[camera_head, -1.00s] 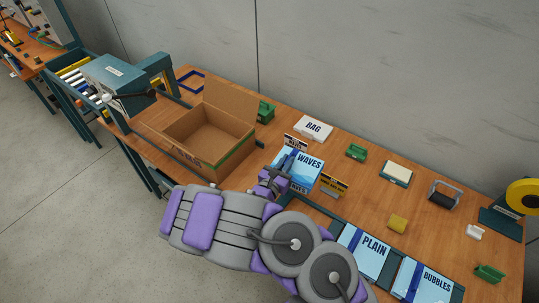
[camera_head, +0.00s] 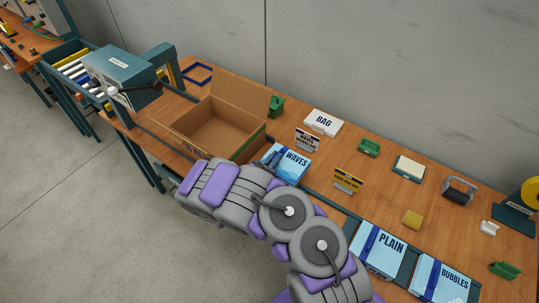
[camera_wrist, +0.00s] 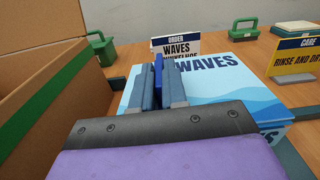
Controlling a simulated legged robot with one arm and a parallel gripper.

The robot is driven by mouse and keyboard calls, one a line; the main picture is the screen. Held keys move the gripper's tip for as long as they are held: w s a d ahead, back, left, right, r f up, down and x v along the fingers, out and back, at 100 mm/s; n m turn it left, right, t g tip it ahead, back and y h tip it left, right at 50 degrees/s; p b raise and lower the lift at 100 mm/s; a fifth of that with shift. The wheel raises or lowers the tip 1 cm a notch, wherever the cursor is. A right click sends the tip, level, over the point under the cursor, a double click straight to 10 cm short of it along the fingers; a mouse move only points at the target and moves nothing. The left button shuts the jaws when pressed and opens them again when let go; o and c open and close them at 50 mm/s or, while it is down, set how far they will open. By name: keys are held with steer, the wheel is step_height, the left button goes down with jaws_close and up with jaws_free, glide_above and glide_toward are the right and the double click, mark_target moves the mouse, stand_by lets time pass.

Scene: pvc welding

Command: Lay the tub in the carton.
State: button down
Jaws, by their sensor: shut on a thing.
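The tub is a light blue WAVES box (camera_head: 291,163) with a wave print and a dark blue ridge. In the wrist view the tub (camera_wrist: 230,85) lies below and in front of my gripper (camera_wrist: 165,80). The two fingers are shut on the dark blue ridge at its left side. The open carton (camera_head: 243,96) is brown cardboard with a green stripe, just left of the tub, and looks empty. Its wall (camera_wrist: 40,85) fills the left of the wrist view. Whether the tub is raised I cannot tell.
A WAVES order sign (camera_head: 306,141) stands behind the tub and a yellow care sign (camera_head: 347,180) to its right. A white BAG box (camera_head: 323,122) and a green block (camera_head: 277,106) lie farther back. PLAIN (camera_head: 379,250) and BUBBLES (camera_head: 440,280) boxes stand at the right front.

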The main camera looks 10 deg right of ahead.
mark_target(271, 149)
steer(key=w, duration=0.3)
steer(key=w+a, duration=0.1)
steer(key=w, duration=0.1)
steer(key=shift+w+f+b, duration=0.1)
steer(key=shift+f+b, duration=0.2)
steer(key=shift+b, duration=0.1)
steer(key=shift+w+d, duration=0.4)
steer(key=shift+w, duration=0.1)
steer(key=f, duration=0.2)
steer(key=f+b, duration=0.1)
steer(key=shift+s+a+f, duration=0.15)
steer(key=shift+s+a, duration=0.05)
steer(key=shift+a, duration=0.1)
steer(key=shift+s+a+f, duration=0.15)
steer(key=shift+a+f, duration=0.05)
steer(key=c, duration=1.6)
jaws_free()
steer(key=shift+f, duration=0.2)
steer(key=o, duration=0.4)
steer(key=shift+w+d+r, duration=0.15)
steer(key=shift+w+d, duration=0.1)
steer(key=shift+o, duration=0.2)
